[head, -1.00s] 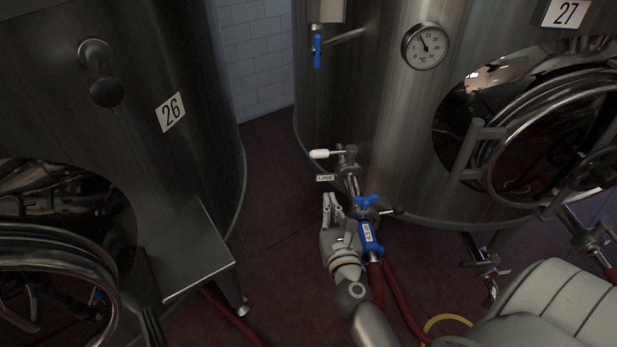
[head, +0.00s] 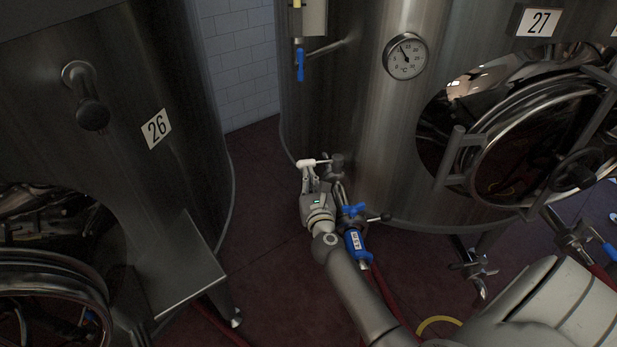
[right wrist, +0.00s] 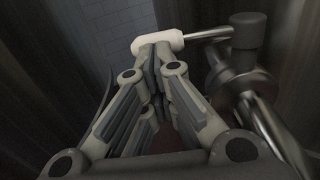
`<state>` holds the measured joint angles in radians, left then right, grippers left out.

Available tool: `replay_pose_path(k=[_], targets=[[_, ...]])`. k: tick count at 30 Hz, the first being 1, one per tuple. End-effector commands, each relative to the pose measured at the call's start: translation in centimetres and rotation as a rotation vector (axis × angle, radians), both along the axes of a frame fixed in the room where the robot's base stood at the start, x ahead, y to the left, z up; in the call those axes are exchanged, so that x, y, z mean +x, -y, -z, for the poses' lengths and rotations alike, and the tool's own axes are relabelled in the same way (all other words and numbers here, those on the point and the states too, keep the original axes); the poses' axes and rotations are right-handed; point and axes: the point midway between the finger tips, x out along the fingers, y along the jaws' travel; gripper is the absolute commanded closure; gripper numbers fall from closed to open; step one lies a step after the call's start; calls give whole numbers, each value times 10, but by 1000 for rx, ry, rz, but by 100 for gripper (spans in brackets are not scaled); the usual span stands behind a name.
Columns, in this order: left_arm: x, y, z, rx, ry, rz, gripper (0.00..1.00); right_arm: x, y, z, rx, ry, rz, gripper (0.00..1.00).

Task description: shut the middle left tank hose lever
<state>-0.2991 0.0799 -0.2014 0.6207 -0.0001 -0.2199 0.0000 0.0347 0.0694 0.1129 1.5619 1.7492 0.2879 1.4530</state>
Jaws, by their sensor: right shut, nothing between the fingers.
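The hose lever with a white handle (head: 307,162) sticks out to the left from a metal valve (head: 338,165) low on tank 27. It also shows in the right wrist view as a white grip (right wrist: 157,43) on a thin rod leading right to the valve (right wrist: 248,38). My right gripper (head: 309,176) is just below the handle. Its fingers (right wrist: 156,62) are shut with the tips together against or right beside the handle; I cannot tell whether they touch it. My left gripper is not in view.
A blue hose coupling (head: 355,240) with a blue wing handle (head: 353,210) is close to the right of my right arm. Tank 26 (head: 110,160) stands left with a metal step (head: 185,275). Dark red floor (head: 262,200) lies open between the tanks.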

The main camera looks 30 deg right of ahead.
Motion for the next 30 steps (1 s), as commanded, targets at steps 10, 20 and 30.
replay_pose_path(k=[10,20,30], targets=[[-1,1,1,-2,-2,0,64,7,3,0,0,0,0,100],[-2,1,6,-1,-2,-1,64,16,4,1,2,3,44,100],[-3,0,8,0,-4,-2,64,22,8,-4,-3,6,77,100]])
